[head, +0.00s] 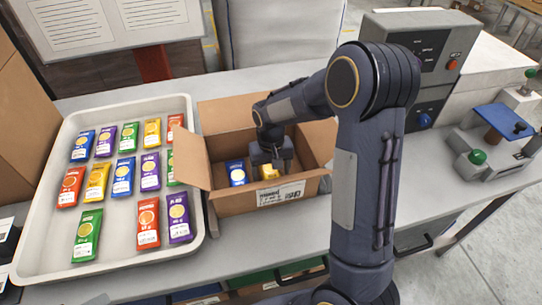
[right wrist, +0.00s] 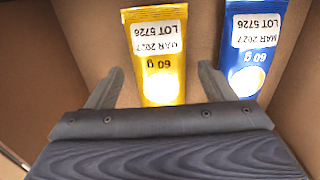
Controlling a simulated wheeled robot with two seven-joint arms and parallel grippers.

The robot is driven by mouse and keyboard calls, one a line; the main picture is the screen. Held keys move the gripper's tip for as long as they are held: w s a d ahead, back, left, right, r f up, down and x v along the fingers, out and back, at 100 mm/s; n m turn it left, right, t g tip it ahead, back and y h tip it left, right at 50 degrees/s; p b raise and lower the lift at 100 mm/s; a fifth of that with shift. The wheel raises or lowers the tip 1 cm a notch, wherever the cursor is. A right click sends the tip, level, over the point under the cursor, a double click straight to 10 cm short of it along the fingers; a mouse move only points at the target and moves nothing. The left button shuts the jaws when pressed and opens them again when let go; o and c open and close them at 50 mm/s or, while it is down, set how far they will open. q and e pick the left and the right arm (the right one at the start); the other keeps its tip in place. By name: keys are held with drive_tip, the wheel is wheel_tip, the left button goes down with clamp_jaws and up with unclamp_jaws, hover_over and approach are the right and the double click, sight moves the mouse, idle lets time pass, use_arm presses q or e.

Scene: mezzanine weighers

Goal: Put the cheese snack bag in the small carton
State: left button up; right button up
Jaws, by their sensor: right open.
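The small carton (head: 232,203) stands open on the table with its flaps spread. Inside it a yellow snack bag (head: 268,172) and a blue snack bag (head: 236,173) stand side by side. No flavour name is legible, so I cannot tell which bag is cheese. My right gripper (head: 272,158) is down inside the carton above the yellow bag, partly hiding it. In the right wrist view, the open fingers (right wrist: 159,76) are on either side of the yellow bag (right wrist: 160,88), with gaps visible; the blue bag (right wrist: 254,45) is beyond the right finger. My left gripper is out of view.
A white tray (head: 115,267) left of the carton holds several red, yellow, green, blue and purple bags. A grey control box (head: 425,55) and a device with a blue plate (head: 500,120) stand at the right. A document board (head: 105,22) stands behind the tray.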

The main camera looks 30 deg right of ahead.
sight(271, 172)
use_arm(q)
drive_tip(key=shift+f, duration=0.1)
use_arm(e)
wheel_tip(271, 172, up, 11)
idle(0.6)
